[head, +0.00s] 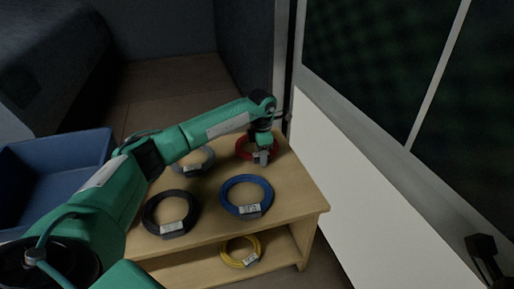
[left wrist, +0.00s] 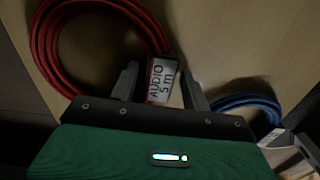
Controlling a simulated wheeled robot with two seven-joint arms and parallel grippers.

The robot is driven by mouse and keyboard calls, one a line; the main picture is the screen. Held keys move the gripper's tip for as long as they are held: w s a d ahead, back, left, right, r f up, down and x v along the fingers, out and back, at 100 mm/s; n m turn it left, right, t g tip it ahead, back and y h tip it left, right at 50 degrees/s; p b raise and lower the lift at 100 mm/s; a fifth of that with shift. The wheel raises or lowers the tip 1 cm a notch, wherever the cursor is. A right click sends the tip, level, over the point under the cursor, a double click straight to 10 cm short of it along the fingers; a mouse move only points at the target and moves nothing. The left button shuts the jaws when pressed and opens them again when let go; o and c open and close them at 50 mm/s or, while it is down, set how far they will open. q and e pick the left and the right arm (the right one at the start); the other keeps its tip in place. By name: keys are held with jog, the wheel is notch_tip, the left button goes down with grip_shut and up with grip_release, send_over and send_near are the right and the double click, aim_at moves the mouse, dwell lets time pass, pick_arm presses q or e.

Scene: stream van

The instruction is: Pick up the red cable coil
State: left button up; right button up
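The red cable coil (head: 241,150) lies at the far right corner of the wooden table's top, partly hidden by my left gripper (head: 262,157). In the left wrist view the red coil (left wrist: 62,72) shows at upper left, with its white "AUDIO 5 m" label (left wrist: 162,80). My left gripper (left wrist: 160,88) is over the label end of the coil. Its two fingers stand apart, one on each side of the label, with a small gap visible on the left side. My right gripper is not in view.
The wooden table (head: 288,200) also holds a blue coil (head: 228,208), a black coil (head: 146,216) and a grey coil (head: 208,153). A yellow coil (head: 224,254) lies on the lower shelf. A blue bin (head: 60,150) stands left. A white panel (head: 350,180) rises close to the table's right.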

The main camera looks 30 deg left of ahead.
pick_arm(q)
grip_shut()
jog(key=shift+r, duration=0.1)
